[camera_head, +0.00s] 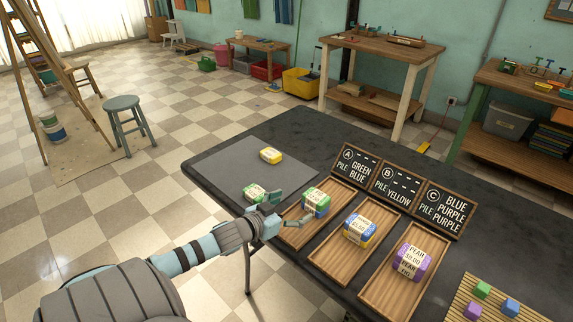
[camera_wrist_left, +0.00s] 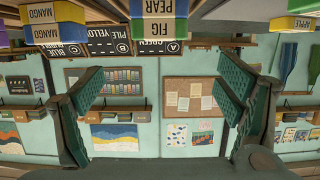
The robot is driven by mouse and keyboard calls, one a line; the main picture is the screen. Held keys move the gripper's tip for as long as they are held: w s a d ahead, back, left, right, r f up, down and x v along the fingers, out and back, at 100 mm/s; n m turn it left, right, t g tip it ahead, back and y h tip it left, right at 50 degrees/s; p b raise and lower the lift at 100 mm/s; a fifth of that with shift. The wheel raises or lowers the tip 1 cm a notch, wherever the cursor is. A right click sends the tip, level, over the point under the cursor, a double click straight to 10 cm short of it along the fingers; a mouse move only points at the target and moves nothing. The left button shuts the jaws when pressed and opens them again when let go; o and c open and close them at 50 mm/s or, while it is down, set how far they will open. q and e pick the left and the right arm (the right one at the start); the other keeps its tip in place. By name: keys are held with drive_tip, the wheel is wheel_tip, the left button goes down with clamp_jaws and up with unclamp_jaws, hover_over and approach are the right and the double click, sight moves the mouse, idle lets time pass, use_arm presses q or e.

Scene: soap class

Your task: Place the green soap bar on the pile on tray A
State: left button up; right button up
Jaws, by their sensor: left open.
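A green soap bar (camera_head: 254,193) with a pale label lies on the grey mat (camera_head: 222,170), just left of my left gripper in the head view. Tray A (camera_head: 342,191) is a wooden tray holding a pile (camera_head: 316,203), green over blue. The pile also shows in the wrist view (camera_wrist_left: 158,25), upside down, with FIG and PEAR labels. My left gripper (camera_head: 292,207) is open, its fingers between the green bar and the pile. Nothing shows between its fingers (camera_wrist_left: 165,95) in the wrist view. My right gripper is not in view.
A yellow bar (camera_head: 270,155) lies on the mat's far part. Tray B (camera_head: 376,214) holds a blue-and-yellow pile (camera_head: 360,230); tray C (camera_head: 384,287) holds a purple pile (camera_head: 410,262). Signs (camera_head: 357,167) stand behind the trays. A slatted mat (camera_head: 457,302) with small blocks is at right.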

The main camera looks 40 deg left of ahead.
use_arm(q)
drive_tip(key=p+v, duration=0.2)
drive_tip(key=shift+s+p, duration=0.15)
drive_tip(key=shift+p, duration=0.15)
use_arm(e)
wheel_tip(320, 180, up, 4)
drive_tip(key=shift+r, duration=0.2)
